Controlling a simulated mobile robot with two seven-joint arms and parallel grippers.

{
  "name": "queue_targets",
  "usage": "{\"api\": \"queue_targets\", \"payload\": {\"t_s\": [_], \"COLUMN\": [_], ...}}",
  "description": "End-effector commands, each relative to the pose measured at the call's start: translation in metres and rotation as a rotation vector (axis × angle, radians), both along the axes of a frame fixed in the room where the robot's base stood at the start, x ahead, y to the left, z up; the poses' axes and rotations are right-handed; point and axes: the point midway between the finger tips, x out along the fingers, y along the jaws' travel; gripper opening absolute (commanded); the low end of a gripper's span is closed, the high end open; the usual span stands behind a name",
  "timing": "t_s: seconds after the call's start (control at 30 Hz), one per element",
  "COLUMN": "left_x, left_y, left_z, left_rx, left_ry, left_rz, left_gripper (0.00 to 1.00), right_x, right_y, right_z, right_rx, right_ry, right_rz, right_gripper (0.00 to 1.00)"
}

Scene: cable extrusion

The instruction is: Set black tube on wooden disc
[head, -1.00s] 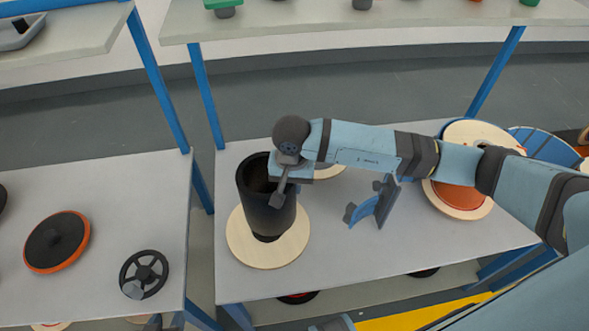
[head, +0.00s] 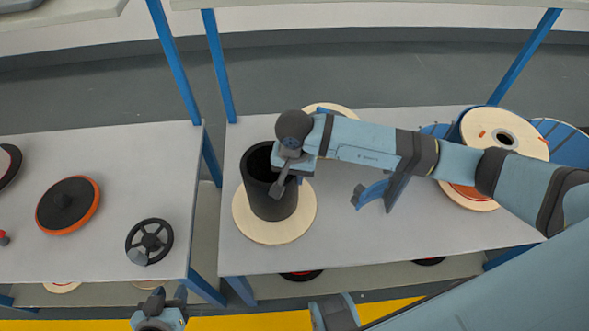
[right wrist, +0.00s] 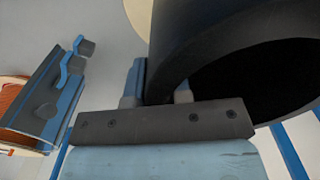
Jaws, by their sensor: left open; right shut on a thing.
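The black tube (head: 264,199) stands upright over the pale wooden disc (head: 262,235) on the right-hand table in the head view. Its bottom appears to rest on the disc, inside the disc's edge. My right gripper (head: 281,180) is shut on the tube's upper rim at its right side. In the right wrist view, the tube (right wrist: 225,45) fills the upper right, with its wall between the fingers (right wrist: 158,92). My left gripper (head: 159,299) is open and empty, low in the head view in front of the tables.
A blue stand (head: 372,193) sits right of the tube, and a wooden-flanged spool (head: 522,147) is at the table's right end. Another pale disc (head: 333,107) lies behind my right arm. A black wheel (head: 149,241) and an orange-rimmed disc (head: 68,205) lie on the left table (head: 110,160).

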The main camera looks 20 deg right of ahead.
Motion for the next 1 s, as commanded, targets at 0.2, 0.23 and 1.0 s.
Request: {"api": "queue_targets", "payload": {"t_s": [0.2, 0.23, 1.0], "left_x": [0.0024, 0.0023, -0.0009], "left_y": [-0.0053, -0.0056, -0.0010], "left_z": [0.0039, 0.0039, -0.0056], "left_rx": [-0.009, -0.010, 0.003], "left_ry": [-0.017, -0.017, -0.008], "left_rz": [-0.002, -0.001, -0.007], "left_gripper": [0.43, 0.43, 0.43], "right_x": [0.0006, 0.0007, 0.0008], "right_y": [0.0002, 0.0002, -0.0004], "right_z": [-0.0118, -0.0119, -0.0124], "right_rx": [0.001, 0.001, 0.001], "right_ry": [-0.002, -0.002, -0.002], "right_rz": [-0.001, -0.001, 0.001], "right_gripper": [0.00, 0.00, 0.00]}}
